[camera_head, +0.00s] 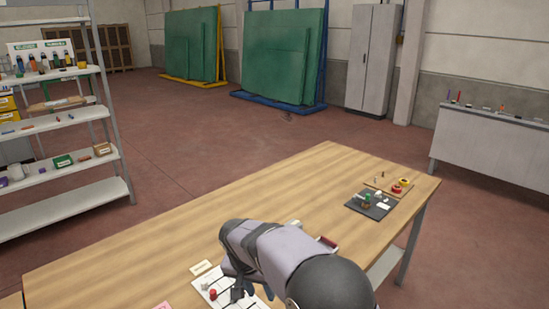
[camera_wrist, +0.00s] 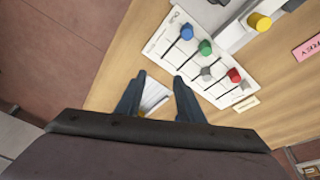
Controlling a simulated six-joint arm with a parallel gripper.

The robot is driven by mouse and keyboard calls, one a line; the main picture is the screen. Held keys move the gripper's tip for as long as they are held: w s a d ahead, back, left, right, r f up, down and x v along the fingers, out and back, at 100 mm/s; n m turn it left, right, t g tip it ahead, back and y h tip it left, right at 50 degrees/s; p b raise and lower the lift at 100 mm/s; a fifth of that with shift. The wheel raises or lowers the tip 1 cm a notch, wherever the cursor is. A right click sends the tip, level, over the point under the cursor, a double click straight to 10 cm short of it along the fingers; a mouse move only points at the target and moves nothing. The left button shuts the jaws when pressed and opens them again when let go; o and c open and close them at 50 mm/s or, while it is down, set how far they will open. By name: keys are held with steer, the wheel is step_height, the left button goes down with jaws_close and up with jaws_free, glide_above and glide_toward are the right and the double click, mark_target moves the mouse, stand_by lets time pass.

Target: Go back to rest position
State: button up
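My gripper (camera_wrist: 159,88) is open in the wrist view, its two dark fingers apart with nothing clearly held between them. A white striped item (camera_wrist: 154,97) shows in the gap below, and I cannot tell how far beneath the fingertips it is. In the head view my arm reaches over the wooden table (camera_head: 120,258), and the fingers are mostly hidden behind it. Just beyond the fingertips lies a white gridded board (camera_wrist: 160,42) with blue, green, grey and red knobs. Part of this board also shows in the head view (camera_head: 207,282).
A dark tray (camera_head: 371,206) with small items sits at the table's right end. A pink card (camera_wrist: 307,47) and a yellow knob (camera_wrist: 260,22) lie near the board. A shelf (camera_head: 70,118) stands left and a white bench (camera_head: 490,140) right. The table's far middle is clear.

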steer(key=s+d+n+g, duration=0.2)
steer(key=s+d, duration=1)
steer(key=d, duration=0.2)
steer(key=s+d+f+n+y, duration=0.1)
steer(key=s+d, duration=0.4)
steer(key=s, duration=0.7)
steer(key=shift+s+d+f+g+y, duration=0.2)
steer(key=shift+s+f+g+y, duration=0.1)
steer(key=shift+s+f+g, duration=0.15)
stand_by(0.7)
